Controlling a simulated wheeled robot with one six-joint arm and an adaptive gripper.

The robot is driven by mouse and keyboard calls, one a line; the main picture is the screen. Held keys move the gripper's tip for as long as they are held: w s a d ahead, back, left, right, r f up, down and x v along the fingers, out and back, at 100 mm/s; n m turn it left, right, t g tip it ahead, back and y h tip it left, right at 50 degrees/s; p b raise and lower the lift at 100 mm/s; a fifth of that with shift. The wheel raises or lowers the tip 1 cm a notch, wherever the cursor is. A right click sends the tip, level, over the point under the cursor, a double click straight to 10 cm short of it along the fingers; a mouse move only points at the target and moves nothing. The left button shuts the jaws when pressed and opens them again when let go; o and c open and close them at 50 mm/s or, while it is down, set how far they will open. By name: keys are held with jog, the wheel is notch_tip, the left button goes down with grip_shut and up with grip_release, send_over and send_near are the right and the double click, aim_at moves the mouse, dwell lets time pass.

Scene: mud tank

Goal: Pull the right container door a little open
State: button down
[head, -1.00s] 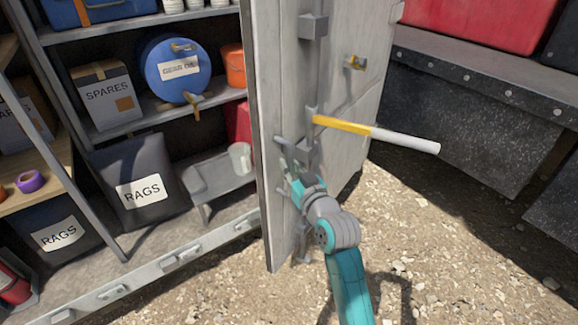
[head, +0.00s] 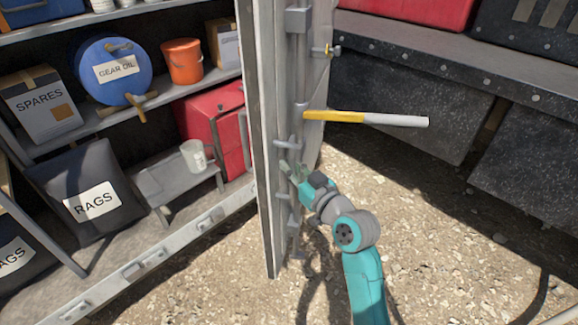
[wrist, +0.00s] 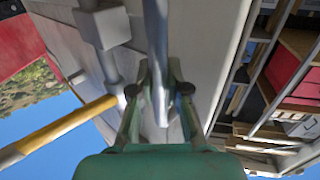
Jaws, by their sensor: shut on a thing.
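The right container door (head: 262,130) is a grey steel door standing open, seen nearly edge-on in the head view. A vertical locking bar with brackets runs down its face, and a handle with a yellow and white grip (head: 365,118) sticks out to the right. My gripper (head: 290,175) is at the door's outer face, below that handle. In the wrist view my gripper (wrist: 160,92) is shut on a grey bar (wrist: 158,50) that runs between its fingers along the door face.
Left of the door is the open container, with a blue gear oil drum (head: 110,70), a spares box (head: 42,105), a rags bag (head: 85,185) and a red case (head: 212,125) inside. A dark truck side (head: 410,105) stands at the right. Gravel (head: 440,240) lies clear in front.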

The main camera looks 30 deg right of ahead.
jog(key=c, duration=1.1)
grip_release()
jog(key=shift+c, duration=0.2)
jog(key=s+d, duration=0.1)
jog(key=s, duration=1)
jog(key=shift+s+d, duration=0.2)
jog(key=shift+s, duration=0.2)
jog(key=shift+f, duration=0.1)
jog(key=s+a+f+m+g+h, duration=0.1)
jog(key=s+a+f+m+h, duration=0.15)
jog(key=s+f, duration=0.5)
jog(key=s+a+f+m+g+h, duration=0.1)
jog(key=s+a+f, duration=0.2)
jog(key=s+f, duration=0.45)
jog(key=s+a+n, duration=0.1)
jog(key=s+a, duration=0.1)
jog(key=s, duration=0.7)
jog(key=s+a+n+g+y, duration=0.1)
jog(key=s+a, duration=0.1)
jog(key=s, duration=0.8)
jog(key=shift+s+r, duration=0.15)
jog(key=shift+r, duration=0.1)
